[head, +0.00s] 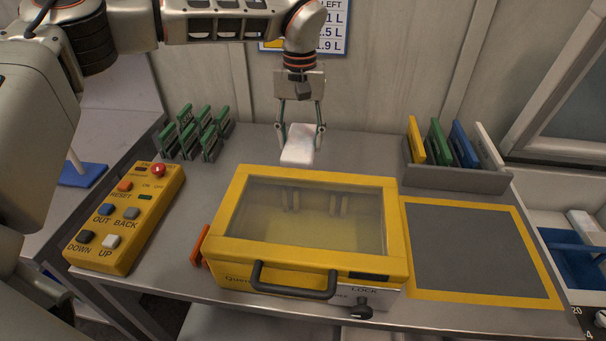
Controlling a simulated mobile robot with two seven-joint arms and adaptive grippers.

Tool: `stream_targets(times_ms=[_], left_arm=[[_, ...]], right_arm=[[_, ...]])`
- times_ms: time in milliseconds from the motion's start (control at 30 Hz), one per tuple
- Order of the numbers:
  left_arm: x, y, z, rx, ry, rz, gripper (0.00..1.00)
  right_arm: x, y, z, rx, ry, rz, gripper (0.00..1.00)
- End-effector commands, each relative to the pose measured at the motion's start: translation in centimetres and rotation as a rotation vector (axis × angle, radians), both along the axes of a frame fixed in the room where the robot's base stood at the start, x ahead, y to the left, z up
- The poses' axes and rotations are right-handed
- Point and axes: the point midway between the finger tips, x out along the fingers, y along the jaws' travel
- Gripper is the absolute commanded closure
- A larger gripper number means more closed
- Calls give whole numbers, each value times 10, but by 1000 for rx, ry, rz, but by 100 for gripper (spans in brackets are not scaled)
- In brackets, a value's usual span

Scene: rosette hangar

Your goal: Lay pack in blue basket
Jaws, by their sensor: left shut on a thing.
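My left gripper (301,126) hangs down above the back of the bench, shut on a white pack (298,146). The pack is between the fingertips, behind the yellow-framed box, and looks held just above the bench; whether it touches anything is unclear. A blue basket (566,272) with a blue bar across it is at the right edge, partly cut off by the picture. It is well to the right of the gripper. My right gripper is not in view.
A yellow box with a clear closed lid (310,215) and dark handle stands mid-bench. A yellow-bordered grey mat (470,250) lies clear beside it. A rack (455,178) holds several coloured plates. Green-topped stands (195,133) and a yellow button panel (130,215) are at left.

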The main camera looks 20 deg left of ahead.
Motion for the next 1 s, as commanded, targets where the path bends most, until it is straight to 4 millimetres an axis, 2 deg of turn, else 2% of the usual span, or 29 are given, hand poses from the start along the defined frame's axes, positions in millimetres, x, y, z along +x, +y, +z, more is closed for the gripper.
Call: stream_targets(times_ms=[33,100,233,467,767,1000], left_arm=[[-1,0,-14,-1,3,-1,84],[0,0,-29,0,2,-1,84],[0,0,-51,-1,0,-1,84],[1,0,-66,-1,-2,1,84],[0,0,-104,-1,-1,0,84],[1,0,-105,0,-3,0,84]], right_arm=[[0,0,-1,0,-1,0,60],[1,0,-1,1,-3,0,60],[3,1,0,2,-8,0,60],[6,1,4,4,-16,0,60],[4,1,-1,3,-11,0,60],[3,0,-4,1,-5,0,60]])
